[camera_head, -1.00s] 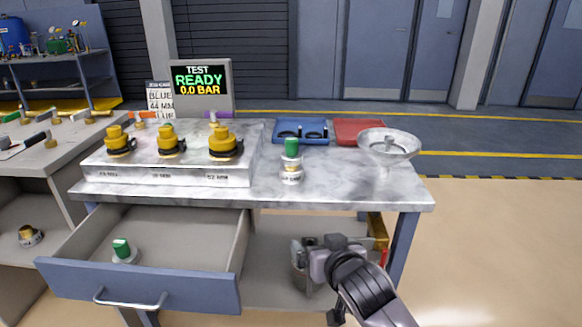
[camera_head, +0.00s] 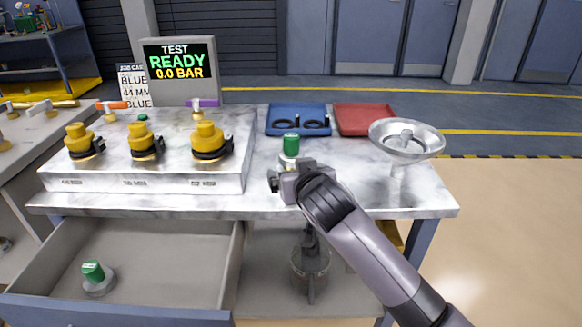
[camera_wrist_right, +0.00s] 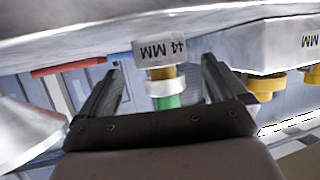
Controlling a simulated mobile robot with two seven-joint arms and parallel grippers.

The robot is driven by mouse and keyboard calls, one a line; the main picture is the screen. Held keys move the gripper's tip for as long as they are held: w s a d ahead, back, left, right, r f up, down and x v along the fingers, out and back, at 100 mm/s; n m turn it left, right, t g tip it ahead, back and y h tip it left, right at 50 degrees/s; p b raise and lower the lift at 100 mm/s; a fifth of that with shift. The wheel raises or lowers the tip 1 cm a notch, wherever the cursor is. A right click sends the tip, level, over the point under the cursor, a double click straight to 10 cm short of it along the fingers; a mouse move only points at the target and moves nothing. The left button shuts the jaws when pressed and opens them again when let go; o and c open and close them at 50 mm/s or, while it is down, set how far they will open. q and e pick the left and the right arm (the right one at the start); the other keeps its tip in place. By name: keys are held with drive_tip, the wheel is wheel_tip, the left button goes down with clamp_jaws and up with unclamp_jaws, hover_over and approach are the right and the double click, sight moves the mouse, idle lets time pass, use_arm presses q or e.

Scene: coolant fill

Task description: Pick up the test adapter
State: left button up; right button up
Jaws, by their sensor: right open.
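A green-topped test adapter (camera_head: 291,145) stands upright on the marble-topped bench, right of the block of yellow caps. In the right wrist view, which is upside down, the adapter (camera_wrist_right: 163,86) shows a green end, a white collar, a brass part and a white base reading 44 MM. My right gripper (camera_head: 288,182) is in front of it and hides its lower part in the head view. Its jaws are open, one finger on each side of the adapter; I cannot tell whether they touch it. A similar green-topped piece (camera_head: 95,276) sits in the open drawer. My left gripper is out of view.
The block (camera_head: 140,178) with yellow caps stands left, with a TEST READY 0.0 BAR screen (camera_head: 181,63) behind. A blue tray (camera_head: 298,133) with dark rings, a red tray (camera_head: 362,120) and a metal funnel (camera_head: 405,150) are behind and right. The drawer (camera_head: 150,255) is open below.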

drive_tip(key=shift+b+x, duration=0.3)
drive_tip(key=shift+x, duration=2.25)
drive_tip(key=shift+a, duration=0.1)
drive_tip(key=c, duration=1.1)
